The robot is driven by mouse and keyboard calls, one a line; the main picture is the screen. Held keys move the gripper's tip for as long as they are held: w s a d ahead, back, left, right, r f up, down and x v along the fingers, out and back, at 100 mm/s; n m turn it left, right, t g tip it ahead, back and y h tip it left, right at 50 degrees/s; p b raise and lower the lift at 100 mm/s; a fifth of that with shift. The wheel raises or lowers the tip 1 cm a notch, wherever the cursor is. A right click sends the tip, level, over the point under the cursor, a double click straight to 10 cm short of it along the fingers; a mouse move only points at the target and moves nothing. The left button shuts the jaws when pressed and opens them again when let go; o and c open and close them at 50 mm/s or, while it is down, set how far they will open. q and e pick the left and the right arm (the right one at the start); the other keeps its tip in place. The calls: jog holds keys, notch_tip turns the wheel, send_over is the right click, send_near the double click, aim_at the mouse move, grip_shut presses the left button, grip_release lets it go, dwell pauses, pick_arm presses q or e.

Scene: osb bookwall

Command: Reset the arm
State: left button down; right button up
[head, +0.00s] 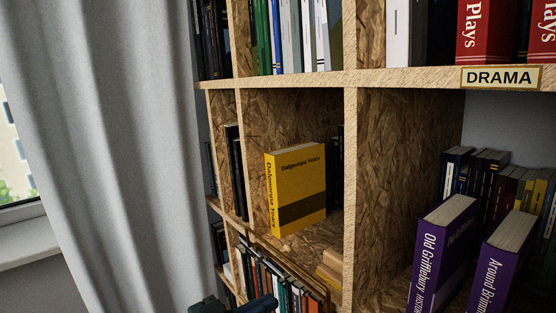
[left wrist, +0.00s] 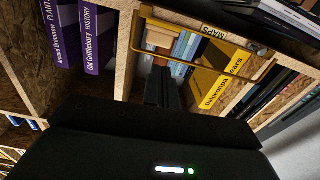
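My left gripper (head: 235,304) shows only in part at the bottom edge of the head view, in front of the lower shelves. In the left wrist view its dark fingers (left wrist: 164,86) are close together, with nothing seen between them. The yellow book "Dalgeonpa Years" (head: 296,188) stands upright in the middle compartment, above and apart from the gripper. It also shows in the left wrist view (left wrist: 212,88). My right gripper is in neither view.
The chipboard bookwall (head: 350,190) fills the right side. Purple books (head: 440,250) stand at the lower right, below the DRAMA label (head: 500,77). A brass rail (left wrist: 200,30) crosses a lower shelf near the fingers. A grey curtain (head: 110,130) hangs at left.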

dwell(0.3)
pick_arm(q)
jog(key=s+a+f+n+y, duration=0.2)
jog(key=s+a+f+y, duration=0.1)
jog(key=f, duration=0.4)
jog(key=s+a+f+n+y+p, duration=0.1)
jog(key=s+a+f+n+y, duration=0.1)
jog(key=s+a+f+y, duration=0.2)
jog(key=s+a+f+n+y+p, duration=0.1)
jog(key=s+a+f+y, duration=0.3)
jog(key=f, duration=0.7)
jog(key=shift+s+a+n, duration=0.25)
jog(key=shift+s+n, duration=0.25)
jog(key=shift+s, duration=0.3)
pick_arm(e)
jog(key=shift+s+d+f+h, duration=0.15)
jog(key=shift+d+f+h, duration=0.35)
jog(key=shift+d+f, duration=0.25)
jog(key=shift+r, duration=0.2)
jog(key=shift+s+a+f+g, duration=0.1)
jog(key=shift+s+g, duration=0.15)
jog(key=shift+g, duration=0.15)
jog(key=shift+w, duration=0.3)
